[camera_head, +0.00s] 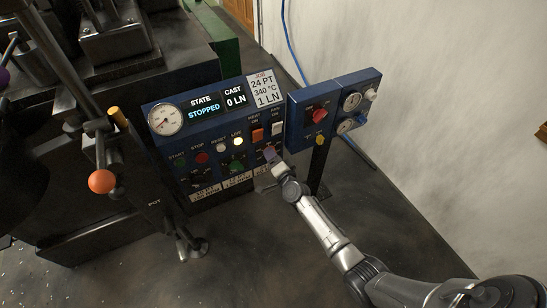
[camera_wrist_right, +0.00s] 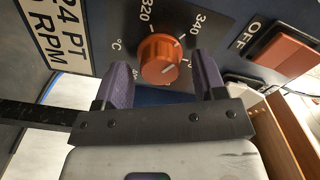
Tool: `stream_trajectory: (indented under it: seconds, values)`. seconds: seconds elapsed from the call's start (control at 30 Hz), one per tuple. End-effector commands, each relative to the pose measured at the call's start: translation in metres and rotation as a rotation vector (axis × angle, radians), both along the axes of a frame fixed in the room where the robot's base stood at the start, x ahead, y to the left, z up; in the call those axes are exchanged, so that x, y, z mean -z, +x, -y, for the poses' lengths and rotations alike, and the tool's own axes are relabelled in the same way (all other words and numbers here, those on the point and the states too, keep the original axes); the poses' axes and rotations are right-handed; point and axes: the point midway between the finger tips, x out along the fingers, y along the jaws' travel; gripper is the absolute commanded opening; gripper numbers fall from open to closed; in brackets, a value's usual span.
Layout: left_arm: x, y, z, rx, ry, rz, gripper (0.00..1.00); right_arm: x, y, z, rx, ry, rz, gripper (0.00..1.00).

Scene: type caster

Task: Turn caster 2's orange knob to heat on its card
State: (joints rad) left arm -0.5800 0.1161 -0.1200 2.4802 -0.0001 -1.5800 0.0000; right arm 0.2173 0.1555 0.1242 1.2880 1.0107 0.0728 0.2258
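The orange knob (camera_wrist_right: 160,58) shows in the right wrist view on a blue panel, with a white pointer line on its face. Its scale shows 320 to the upper left and 340 to the upper right; other marks are partly hidden. My right gripper (camera_wrist_right: 164,85) is open, one purple finger on each side of the knob with a visible gap. In the head view the right gripper (camera_head: 270,155) is at the panel's lower right and hides the knob. The card (camera_head: 266,88) above reads 24 PT, 340 °C, 1 LN. My left gripper is not in view.
The display (camera_head: 203,107) reads STOPPED, and the cast counter (camera_head: 235,95) reads 0 LN. An orange-red rocker switch (camera_wrist_right: 284,52) is right of the knob. A box with a red switch (camera_head: 319,116) stands right of the panel. An orange-ball lever (camera_head: 102,181) stands at left.

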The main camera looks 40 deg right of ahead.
Motion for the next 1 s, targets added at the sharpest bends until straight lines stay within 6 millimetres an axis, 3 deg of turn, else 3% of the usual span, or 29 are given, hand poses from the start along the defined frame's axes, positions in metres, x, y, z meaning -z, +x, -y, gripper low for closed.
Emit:
stream_trajectory:
  seconds: [0.37,0.8,1.0]
  values:
    - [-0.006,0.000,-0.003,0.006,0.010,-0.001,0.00,-0.001,-0.009,-0.002,0.000,-0.001,-0.002,0.65]
    - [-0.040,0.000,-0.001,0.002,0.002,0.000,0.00,-0.002,-0.089,-0.020,-0.001,-0.001,-0.003,0.65]
    - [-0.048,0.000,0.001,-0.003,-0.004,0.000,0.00,-0.001,-0.117,-0.026,-0.001,-0.001,-0.002,0.65]
